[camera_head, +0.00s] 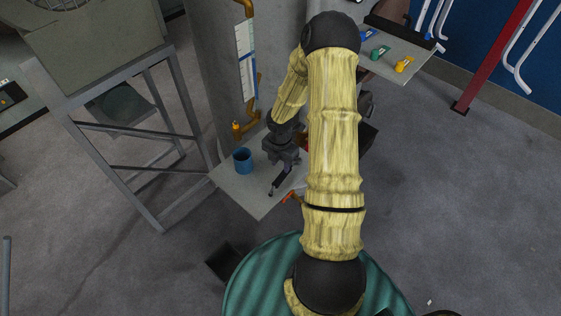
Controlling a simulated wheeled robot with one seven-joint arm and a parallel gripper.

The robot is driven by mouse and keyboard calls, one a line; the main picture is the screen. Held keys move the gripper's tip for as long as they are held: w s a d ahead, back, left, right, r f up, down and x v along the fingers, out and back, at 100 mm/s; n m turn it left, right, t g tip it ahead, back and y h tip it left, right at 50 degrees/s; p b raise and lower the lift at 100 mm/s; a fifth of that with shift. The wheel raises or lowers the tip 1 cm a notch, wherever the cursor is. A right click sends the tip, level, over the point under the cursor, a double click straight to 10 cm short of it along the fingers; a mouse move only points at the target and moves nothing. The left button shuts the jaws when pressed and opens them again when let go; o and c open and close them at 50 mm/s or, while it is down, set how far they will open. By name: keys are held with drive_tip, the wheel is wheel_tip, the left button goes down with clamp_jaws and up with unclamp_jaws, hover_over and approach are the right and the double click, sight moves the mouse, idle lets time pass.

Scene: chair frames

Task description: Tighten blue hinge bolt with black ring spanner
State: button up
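My gripper (288,158) points down over a small light table (240,191) beside a grey column. Its fingers are small and dark, and I cannot tell whether they are open or shut. A dark, slim tool (280,182), possibly the black ring spanner, slants just below the gripper. I cannot tell whether it touches the fingers or lies on the table. A small blue piece (365,34) sits on a light board at the upper right, in a row with a green piece (380,53) and a yellow piece (404,65). The blue one may carry the hinge bolt; no bolt detail is visible.
A blue cup (242,161) stands left of the gripper. An orange-red object (290,197) lies at the table's front edge, partly hidden by my arm. A grey metal frame (135,140) stands left. A red post (495,55) stands right. Floor at the right is mostly clear.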

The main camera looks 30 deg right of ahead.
sight(281, 176)
drive_tip(key=shift+f, duration=0.1)
wheel_tip(281, 176, down, 8)
drive_tip(key=b, duration=0.8)
clamp_jaws()
wheel_tip(281, 176, up, 6)
drive_tip(key=p, duration=0.5)
drive_tip(key=shift+f, duration=0.35)
